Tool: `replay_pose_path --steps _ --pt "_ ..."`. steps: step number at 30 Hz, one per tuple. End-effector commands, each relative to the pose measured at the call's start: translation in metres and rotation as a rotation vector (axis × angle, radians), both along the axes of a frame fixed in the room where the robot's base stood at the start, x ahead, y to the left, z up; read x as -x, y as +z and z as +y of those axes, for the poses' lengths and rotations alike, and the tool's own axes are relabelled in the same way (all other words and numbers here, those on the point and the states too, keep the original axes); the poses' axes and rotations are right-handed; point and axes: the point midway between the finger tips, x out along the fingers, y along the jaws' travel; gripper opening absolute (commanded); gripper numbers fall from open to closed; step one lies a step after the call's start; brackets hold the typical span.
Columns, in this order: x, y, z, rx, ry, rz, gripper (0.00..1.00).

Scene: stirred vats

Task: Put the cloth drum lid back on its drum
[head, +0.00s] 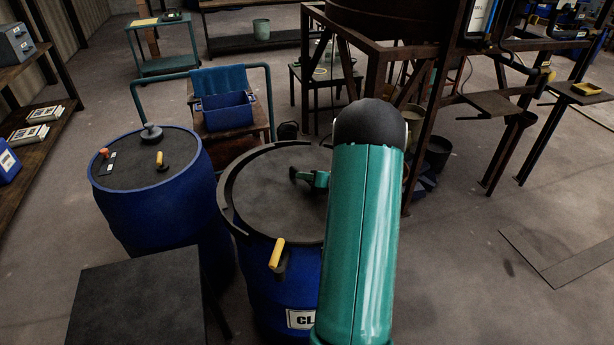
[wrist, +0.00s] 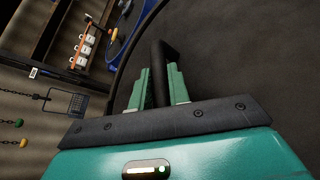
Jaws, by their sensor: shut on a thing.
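The cloth drum (head: 292,318) is blue with a white label that reads "CL", the rest hidden behind my arm. Its round dark lid (head: 262,205) lies at the drum top, inside a dark ring (head: 228,197) with a yellow-handled lever (head: 277,254). I cannot tell if the lid rests on the rim or sits just above it. My gripper (head: 306,178) is at the lid's middle, shut on its black handle. In the wrist view the green fingers (wrist: 162,88) flank the handle (wrist: 166,58), and the lid (wrist: 240,60) fills the right side. My arm hides the lid's right part.
A second blue drum (head: 150,215) with small items on top (head: 135,165) stands left. A dark flat top (head: 138,295) is at the front left. A trolley with a blue bin (head: 226,112) stands behind. A rusty frame (head: 395,85) is behind right. Floor at right is mostly clear.

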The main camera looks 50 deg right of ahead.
Motion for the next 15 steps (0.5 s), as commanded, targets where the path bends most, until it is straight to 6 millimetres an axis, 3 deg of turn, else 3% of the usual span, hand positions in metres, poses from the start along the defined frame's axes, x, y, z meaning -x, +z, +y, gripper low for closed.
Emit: replay_pose_path --steps 15 --pt "-0.0008 -0.006 -0.0006 0.002 0.0 -0.005 0.0"
